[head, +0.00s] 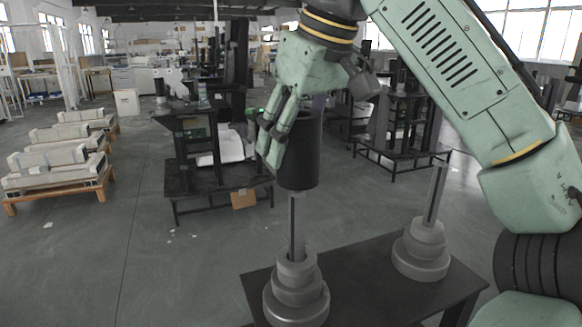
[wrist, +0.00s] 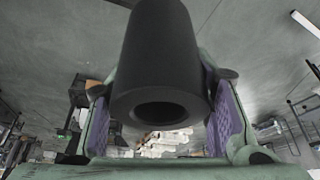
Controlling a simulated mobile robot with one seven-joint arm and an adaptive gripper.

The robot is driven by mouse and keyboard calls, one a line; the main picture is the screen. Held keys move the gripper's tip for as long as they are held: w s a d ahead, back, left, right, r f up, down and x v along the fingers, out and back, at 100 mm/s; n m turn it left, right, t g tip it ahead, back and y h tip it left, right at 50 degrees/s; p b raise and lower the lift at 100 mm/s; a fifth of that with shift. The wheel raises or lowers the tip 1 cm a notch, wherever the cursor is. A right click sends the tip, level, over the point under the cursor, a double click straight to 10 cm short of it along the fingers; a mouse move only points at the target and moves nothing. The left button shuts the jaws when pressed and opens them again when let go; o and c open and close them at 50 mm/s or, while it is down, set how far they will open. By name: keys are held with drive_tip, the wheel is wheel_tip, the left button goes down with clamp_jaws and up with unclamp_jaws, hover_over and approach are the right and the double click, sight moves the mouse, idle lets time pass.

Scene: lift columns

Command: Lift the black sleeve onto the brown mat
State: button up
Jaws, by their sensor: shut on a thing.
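The black sleeve (head: 304,150) is a hollow dark cylinder, held upright in the air in the head view. My gripper (head: 280,138) is shut on it, with fingers against its side. In the wrist view the sleeve (wrist: 165,60) sits between the purple pads, its open end facing the camera. The sleeve's lower end lines up with the top of the left post (head: 297,225); I cannot tell whether the post's tip is inside it. Stepped grey rings (head: 297,290) surround that post's foot. I cannot make out a brown mat.
A second post (head: 436,195) with stepped grey rings (head: 421,250) stands on the right of the dark table (head: 375,285). Table surface is bare between the two stacks. Black racks (head: 220,175) and pallets (head: 60,185) stand farther back on the floor.

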wheel_tip(320, 180, up, 5)
drive_tip(key=shift+f+p, duration=0.1)
drive_tip(key=shift+p, duration=0.4)
drive_tip(key=shift+r+p, duration=0.5)
drive_tip(key=shift+p, duration=0.3)
drive_tip(key=shift+f, duration=0.1)
idle(0.5)
